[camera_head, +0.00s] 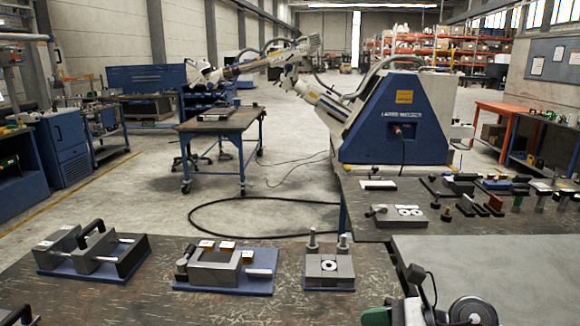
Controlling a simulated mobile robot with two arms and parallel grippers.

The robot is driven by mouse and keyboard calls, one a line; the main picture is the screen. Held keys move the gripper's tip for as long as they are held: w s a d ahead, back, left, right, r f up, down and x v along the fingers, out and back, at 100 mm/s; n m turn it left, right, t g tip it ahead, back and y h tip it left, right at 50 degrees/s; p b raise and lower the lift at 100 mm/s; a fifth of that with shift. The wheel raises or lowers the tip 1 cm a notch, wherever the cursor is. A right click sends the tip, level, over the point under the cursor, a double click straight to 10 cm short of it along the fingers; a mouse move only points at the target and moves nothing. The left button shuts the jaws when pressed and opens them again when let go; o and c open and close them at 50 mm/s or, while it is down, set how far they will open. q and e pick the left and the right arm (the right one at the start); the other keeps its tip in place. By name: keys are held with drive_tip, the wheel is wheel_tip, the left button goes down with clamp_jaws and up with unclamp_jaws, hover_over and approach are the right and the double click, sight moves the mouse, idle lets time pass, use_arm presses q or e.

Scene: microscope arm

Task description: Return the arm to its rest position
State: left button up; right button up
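A white jointed arm (327,100) rises from the left side of a large blue and white machine (375,135) in the middle distance. Its lower link slopes up to the left to an elbow joint. A long upper link (262,62) lies nearly level, with its left end at a white head (204,73) above a wheeled table (222,122). I cannot tell whether this is the task's arm, and no marked rest position shows. Neither of my grippers can be made out in this view.
The near bench (190,308) carries several metal fixtures, including a blue-based one (228,270). A second bench (365,215) at right holds small parts. A partly cut-off device (415,300) stands at the bottom right. A black cable loop (215,235) lies on the floor.

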wheel_tip(320, 180, up, 6)
drive_tip(key=a+m+t+y, duration=0.2)
drive_tip(key=m+t+y, duration=0.1)
drive_tip(key=m+t, duration=1.05)
drive_tip(key=s+d+f+m+g+h, duration=0.1)
drive_tip(key=s+d+f+m+h, duration=0.2)
drive_tip(key=f+m+h, duration=0.5)
drive_tip(key=s+d+f+m+g+h, duration=0.15)
drive_tip(key=d+m+h, duration=0.25)
drive_tip(key=m, duration=0.7)
drive_tip(key=s+d+f+m+g+h, duration=0.1)
drive_tip(key=s+d+f+m+h, duration=0.25)
drive_tip(key=f+m+h, duration=0.45)
drive_tip(key=s+a+f+m+g+y, duration=0.1)
drive_tip(key=s+f+m+g+y, duration=0.15)
drive_tip(key=s+g, duration=0.4)
drive_tip(key=s+a+f+m+g+y, duration=0.1)
drive_tip(key=s+f+m+g+y, duration=0.2)
drive_tip(key=s, duration=0.7)
wheel_tip(320, 180, down, 25)
drive_tip(key=g+h, duration=0.2)
drive_tip(key=s+d+f, duration=0.2)
drive_tip(key=s+f, duration=1.3)
drive_tip(key=f, duration=0.2)
drive_tip(key=shift+d+f+g, duration=0.2)
drive_tip(key=shift+f+g, duration=0.05)
drive_tip(key=shift+g, duration=0.1)
